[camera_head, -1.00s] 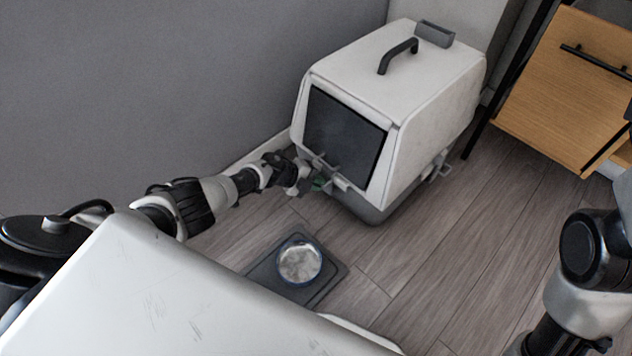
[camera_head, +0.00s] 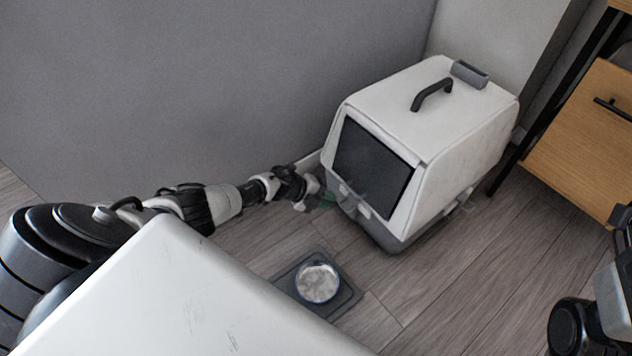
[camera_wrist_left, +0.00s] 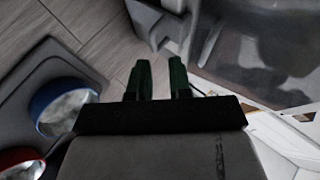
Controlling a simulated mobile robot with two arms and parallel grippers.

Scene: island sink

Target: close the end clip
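The white pet carrier (camera_head: 440,130) with a grey base and a dark front door (camera_head: 372,165) stands on the floor by the wall. Small grey clip parts (camera_head: 350,203) show low on its front end; my gripper partly hides that area. My left gripper (camera_head: 327,201) is at the carrier's lower front edge. Its green fingers (camera_wrist_left: 159,72) are apart, with only floor visible between them. I cannot tell whether they touch the clip. My right gripper is not clearly visible.
A bowl (camera_head: 318,283) sits on a grey tray (camera_head: 346,303) in front of the carrier; blue and red rims show in the left wrist view. Another clip (camera_head: 463,200) shows on the carrier's right side. A wooden cabinet (camera_head: 585,140) stands at right. Floor between is clear.

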